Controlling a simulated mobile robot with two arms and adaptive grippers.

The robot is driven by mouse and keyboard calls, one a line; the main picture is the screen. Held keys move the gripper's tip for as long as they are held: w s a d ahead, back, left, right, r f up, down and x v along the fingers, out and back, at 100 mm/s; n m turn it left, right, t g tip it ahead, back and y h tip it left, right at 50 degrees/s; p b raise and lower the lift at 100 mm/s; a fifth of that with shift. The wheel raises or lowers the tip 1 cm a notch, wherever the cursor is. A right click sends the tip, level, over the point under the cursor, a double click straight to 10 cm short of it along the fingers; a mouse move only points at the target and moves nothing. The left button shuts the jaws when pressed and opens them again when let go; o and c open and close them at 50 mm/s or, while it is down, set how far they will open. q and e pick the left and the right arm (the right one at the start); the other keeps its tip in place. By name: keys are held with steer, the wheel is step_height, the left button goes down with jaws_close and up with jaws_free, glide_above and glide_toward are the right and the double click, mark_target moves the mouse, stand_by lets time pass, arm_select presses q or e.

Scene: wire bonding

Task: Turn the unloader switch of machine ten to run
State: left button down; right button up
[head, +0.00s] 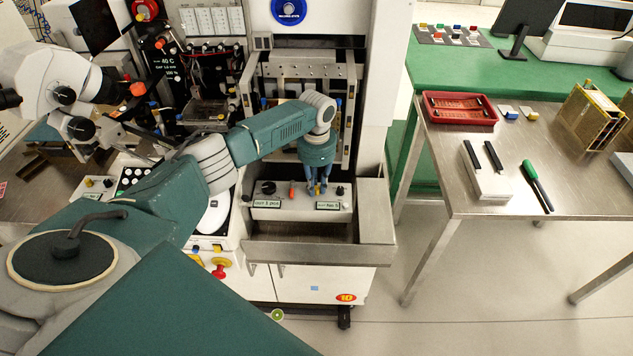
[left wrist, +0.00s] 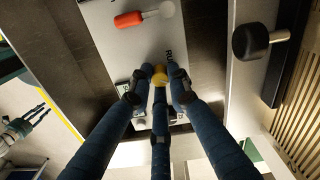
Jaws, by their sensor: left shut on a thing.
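Machine ten, with a red and yellow "10" label (head: 346,297), stands ahead of me. Its light control box (head: 295,213) carries the switches. My left gripper (head: 317,190) points down onto the right half of this box. In the left wrist view its blue fingers (left wrist: 158,92) are shut around a small yellow knob (left wrist: 159,77). A label beginning "RU" lies beside the knob, partly hidden by a finger. The knob's exact pointing direction is hidden. My right gripper (left wrist: 28,125) shows small at the left of the left wrist view, fingers spread and empty.
A red-handled lever (left wrist: 130,20) and a black knob (left wrist: 250,42) stand near the fingers. A metal tray edge (head: 315,254) runs in front of the box. A steel table (head: 500,205) with a red tray (head: 459,109) stands right. Floor between is clear.

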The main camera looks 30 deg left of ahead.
arm_select(q)
steer(key=n+p, duration=0.1)
steer(key=n, duration=0.1)
steer(key=n+p, duration=0.1)
steer(key=shift+r+n, duration=0.2)
steer(key=shift+n, duration=0.2)
steer(key=n+p, duration=0.2)
steer(key=n, duration=0.1)
steer(key=shift+w+n, duration=0.1)
steer(key=shift+n, duration=0.2)
steer(key=n+p, duration=0.2)
steer(key=n, duration=0.2)
steer(key=shift+w+n+p, duration=0.1)
steer(key=shift+n+p, duration=0.5)
steer(key=shift+n, duration=1.4)
steer(key=shift+a+f, duration=0.1)
steer(key=c, duration=1.6)
jaws_free()
steer(key=shift+c, duration=0.2)
